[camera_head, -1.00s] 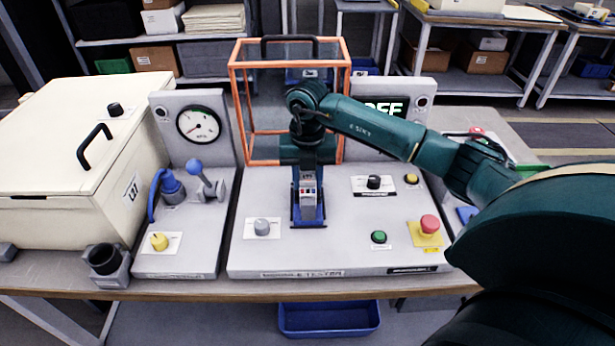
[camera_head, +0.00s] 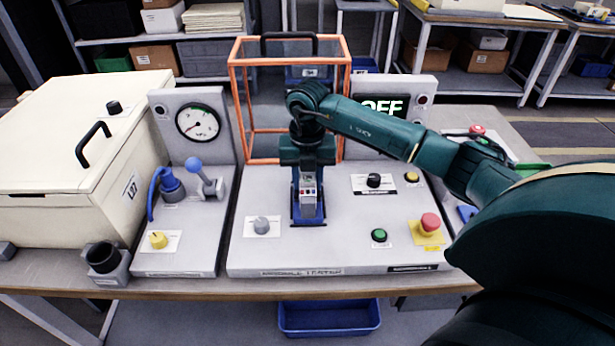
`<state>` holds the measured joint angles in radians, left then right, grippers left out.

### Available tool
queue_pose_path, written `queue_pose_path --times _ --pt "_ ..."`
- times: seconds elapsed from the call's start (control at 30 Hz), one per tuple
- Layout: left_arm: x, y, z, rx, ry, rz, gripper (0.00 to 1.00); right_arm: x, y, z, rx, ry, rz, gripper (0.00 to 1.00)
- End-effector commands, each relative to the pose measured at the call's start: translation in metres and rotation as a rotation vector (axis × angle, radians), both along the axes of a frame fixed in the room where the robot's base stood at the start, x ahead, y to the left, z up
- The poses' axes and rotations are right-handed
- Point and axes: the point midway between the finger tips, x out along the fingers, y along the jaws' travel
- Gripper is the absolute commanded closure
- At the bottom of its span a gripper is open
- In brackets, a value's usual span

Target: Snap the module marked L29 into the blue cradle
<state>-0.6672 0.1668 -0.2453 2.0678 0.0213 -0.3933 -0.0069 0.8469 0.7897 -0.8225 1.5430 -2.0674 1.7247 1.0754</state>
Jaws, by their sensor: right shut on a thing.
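The blue cradle (camera_head: 296,220) stands on the grey module tester, in front of the orange-framed guard. A small grey module (camera_head: 308,202) sits upright at the cradle, between its blue sides. Its label is too small to read, and I cannot tell whether it is fully seated. My right gripper (camera_head: 308,180) points down from above and is shut on the module's upper part. The gripper hides the top of the module and the back of the cradle. My left gripper is not in view.
The orange-framed guard (camera_head: 236,100) stands close behind my gripper. Knobs, a green button (camera_head: 379,235) and a red emergency stop (camera_head: 429,222) surround the cradle. A display (camera_head: 383,106) reads OFF. A cream box (camera_head: 60,150) and a gauge panel (camera_head: 199,123) stand left.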

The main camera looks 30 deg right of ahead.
Motion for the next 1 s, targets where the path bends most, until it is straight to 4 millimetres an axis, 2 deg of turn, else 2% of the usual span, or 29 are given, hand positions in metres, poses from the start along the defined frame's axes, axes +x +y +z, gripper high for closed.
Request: queue_pose_path --times 0.4,0.43,0.73,1.0 --pt "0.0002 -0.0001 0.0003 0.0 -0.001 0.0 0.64 0.0006 -0.0002 0.0001 0.0 -0.002 0.0 0.95" --pt "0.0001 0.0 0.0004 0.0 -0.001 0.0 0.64 0.0006 -0.0002 0.0002 0.0 -0.002 0.0 0.66" --pt "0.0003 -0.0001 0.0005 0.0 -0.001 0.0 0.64 0.0004 -0.0003 -0.0001 0.0 -0.002 0.0 0.42" --pt "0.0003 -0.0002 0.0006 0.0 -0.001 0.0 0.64 0.0002 -0.0002 -0.0007 -0.001 -0.001 0.0 0.42"
